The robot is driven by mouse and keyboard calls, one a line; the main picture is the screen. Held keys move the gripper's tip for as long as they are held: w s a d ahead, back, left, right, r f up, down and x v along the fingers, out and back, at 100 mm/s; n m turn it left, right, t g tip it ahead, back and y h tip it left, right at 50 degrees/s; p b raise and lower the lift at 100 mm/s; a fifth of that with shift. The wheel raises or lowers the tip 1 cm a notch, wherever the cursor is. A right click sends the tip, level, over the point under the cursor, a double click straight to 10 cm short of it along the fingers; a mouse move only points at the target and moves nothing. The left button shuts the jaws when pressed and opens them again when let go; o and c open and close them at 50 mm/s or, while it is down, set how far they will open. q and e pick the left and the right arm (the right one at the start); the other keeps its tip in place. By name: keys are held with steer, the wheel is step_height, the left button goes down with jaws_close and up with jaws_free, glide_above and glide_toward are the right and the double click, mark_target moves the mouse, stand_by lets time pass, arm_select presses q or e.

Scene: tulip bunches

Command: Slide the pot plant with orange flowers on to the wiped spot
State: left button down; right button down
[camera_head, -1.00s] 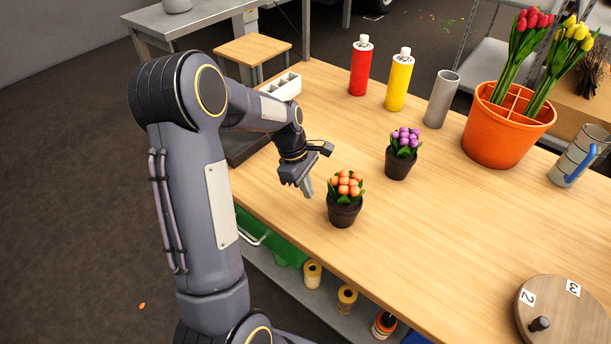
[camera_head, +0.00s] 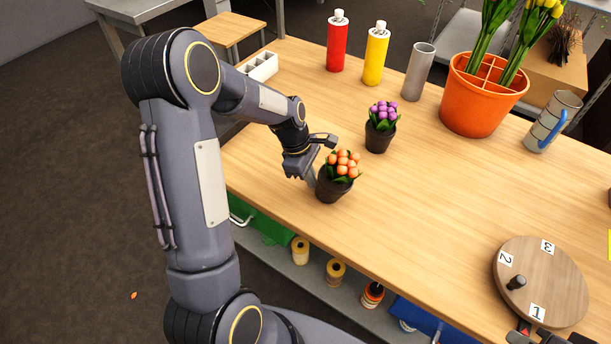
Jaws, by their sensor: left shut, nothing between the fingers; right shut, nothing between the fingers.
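The pot plant with orange flowers (camera_head: 332,189) stands in its dark pot near the table's front left edge. It looks tilted a little to the right. My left gripper (camera_head: 310,178) is shut and empty, its fingers against or very close to the pot's left side. The pot plant with purple flowers (camera_head: 379,139) stands upright further back. I cannot make out a wiped spot on the wooden table (camera_head: 430,200). My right gripper (camera_head: 545,338) shows only in part at the bottom edge, beside the round board; it is shut and empty.
A red bottle (camera_head: 337,48), a yellow bottle (camera_head: 376,60), a grey cylinder (camera_head: 418,72) and an orange planter (camera_head: 475,105) with tulips stand along the back. A round numbered board (camera_head: 560,280) lies front right. The middle is clear.

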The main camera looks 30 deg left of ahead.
mark_target(382, 214)
arm_select(q)
steer(key=d+p, duration=0.1)
steer(key=d, duration=0.6)
steer(key=w+d+p, duration=0.1)
steer(key=d, duration=0.7)
steer(key=d+f+p, duration=0.1)
steer(key=d, duration=0.6)
steer(key=shift+w+d+f, duration=0.1)
steer(key=shift+w+d, duration=0.2)
steer(key=shift+d, duration=0.1)
steer(key=shift+a, duration=0.45)
steer(key=a, duration=0.3)
steer(key=shift+r+p, duration=0.3)
steer(key=shift+p, duration=0.1)
steer(key=v, duration=1)
steer(key=shift+w+r, duration=0.25)
